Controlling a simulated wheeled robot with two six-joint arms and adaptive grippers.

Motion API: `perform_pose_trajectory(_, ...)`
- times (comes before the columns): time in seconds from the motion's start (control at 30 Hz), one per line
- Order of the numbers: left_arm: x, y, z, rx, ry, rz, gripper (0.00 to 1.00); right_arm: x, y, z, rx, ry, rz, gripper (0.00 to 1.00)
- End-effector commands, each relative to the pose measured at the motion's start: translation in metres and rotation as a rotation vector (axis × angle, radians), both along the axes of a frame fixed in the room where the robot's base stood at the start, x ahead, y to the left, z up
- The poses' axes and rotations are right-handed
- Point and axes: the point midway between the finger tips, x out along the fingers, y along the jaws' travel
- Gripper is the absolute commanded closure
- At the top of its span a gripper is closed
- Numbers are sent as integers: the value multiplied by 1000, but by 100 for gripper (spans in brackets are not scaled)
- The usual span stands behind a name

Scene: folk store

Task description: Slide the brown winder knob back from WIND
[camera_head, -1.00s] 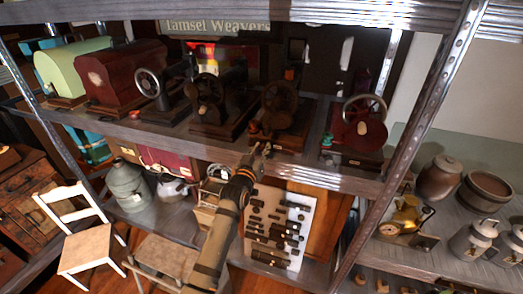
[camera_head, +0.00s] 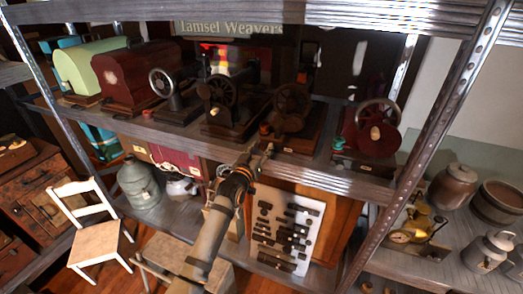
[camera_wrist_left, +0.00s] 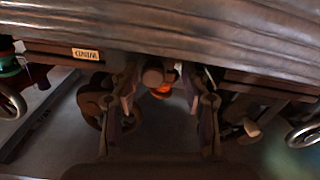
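My left gripper (camera_head: 263,150) is in front of the upper shelf edge, below the brown hand-crank sewing machine (camera_head: 291,106). In the left wrist view my left gripper (camera_wrist_left: 162,98) has its two fingers apart, with a clear gap. A brown round knob-like piece (camera_wrist_left: 153,76) shows between the fingers, nearer the left finger; I see space on both sides of it. An orange-red piece (camera_wrist_left: 163,91) is just behind it, and in the head view it sits at the machine's front (camera_head: 264,129). No WIND marking is readable. My right gripper is out of view.
A red machine (camera_head: 372,129) stands to the right and a black machine (camera_head: 222,97) to the left. The shelf edge (camera_head: 318,173) runs close by my gripper. A board of dark parts (camera_head: 288,232) is below. A metal upright (camera_head: 423,150) stands at the right.

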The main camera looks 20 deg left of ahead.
Motion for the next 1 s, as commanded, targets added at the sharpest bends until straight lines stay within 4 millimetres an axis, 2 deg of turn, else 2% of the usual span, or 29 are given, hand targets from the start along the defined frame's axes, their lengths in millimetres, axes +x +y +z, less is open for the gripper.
perform_pose_trajectory(0.17, -1, 0, -1, -1, 1, 0, 54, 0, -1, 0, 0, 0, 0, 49)
perform_pose_trajectory(0.27, -11, 0, -1, -1, 1, 0, 54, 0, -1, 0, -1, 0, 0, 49)
perform_pose_trajectory(0.6, -90, 4, -2, 1, 3, -1, 54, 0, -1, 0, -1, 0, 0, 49)
perform_pose_trajectory(0.7, -106, 5, -2, 1, 2, 0, 54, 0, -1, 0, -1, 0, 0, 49)
perform_pose_trajectory(0.83, -118, 6, -1, -1, 2, 1, 54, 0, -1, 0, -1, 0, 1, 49)
perform_pose_trajectory(1.0, -120, 6, 0, -1, 0, 0, 54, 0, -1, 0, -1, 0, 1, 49)
